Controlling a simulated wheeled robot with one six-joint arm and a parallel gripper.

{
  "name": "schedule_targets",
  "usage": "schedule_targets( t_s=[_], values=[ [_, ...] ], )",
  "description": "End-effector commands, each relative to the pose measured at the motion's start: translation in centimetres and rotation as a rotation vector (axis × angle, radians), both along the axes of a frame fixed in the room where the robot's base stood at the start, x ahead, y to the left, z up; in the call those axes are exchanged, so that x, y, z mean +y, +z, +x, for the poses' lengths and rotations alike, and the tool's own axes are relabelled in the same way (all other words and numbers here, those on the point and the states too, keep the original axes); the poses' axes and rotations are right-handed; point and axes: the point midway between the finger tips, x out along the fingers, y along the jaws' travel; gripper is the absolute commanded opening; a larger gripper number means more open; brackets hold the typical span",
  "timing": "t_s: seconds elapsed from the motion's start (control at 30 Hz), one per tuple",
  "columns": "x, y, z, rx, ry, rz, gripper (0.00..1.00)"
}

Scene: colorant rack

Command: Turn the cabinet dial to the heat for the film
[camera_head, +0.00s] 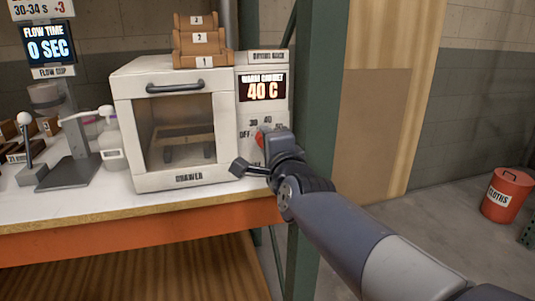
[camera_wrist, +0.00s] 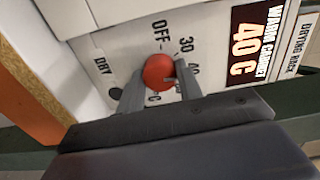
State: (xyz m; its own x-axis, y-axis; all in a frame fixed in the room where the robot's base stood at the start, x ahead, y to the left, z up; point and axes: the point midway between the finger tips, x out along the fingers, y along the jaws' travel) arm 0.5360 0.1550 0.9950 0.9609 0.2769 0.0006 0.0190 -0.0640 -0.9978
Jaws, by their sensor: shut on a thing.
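The warm cabinet (camera_head: 125,110) is a white box with a glass door, standing on the bench. Its control panel on the right carries a display (camera_head: 262,87) reading "WARM CABINET 40 C". The red dial (camera_head: 260,138) sits below the display, mostly behind my gripper (camera_head: 268,148). In the wrist view the red dial (camera_wrist: 158,72) lies between the two fingers of my gripper (camera_wrist: 160,82), which is shut on it. Marks OFF, 30 and 40 show around the dial; the other marks are partly hidden. The dial's pointer is hard to make out.
A "DRYING RACK" label (camera_head: 268,57) is above the display. A numbered brown step rack (camera_head: 200,45) stands on the cabinet. A pump bottle (camera_head: 110,140) and a flow cup stand (camera_head: 70,165) are to the left. A green post (camera_head: 318,120) rises close right of the panel.

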Motion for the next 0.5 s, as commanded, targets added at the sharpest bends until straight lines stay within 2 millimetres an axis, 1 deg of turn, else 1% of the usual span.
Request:
schedule_targets(
  t_s=[0.2,0.5],
  values=[
    [-0.02,-0.01,0.02,0.013,-0.001,0.053,0.11],
    [-0.02,0.07,0.03,0.018,-0.001,0.066,0.11]
  ],
)
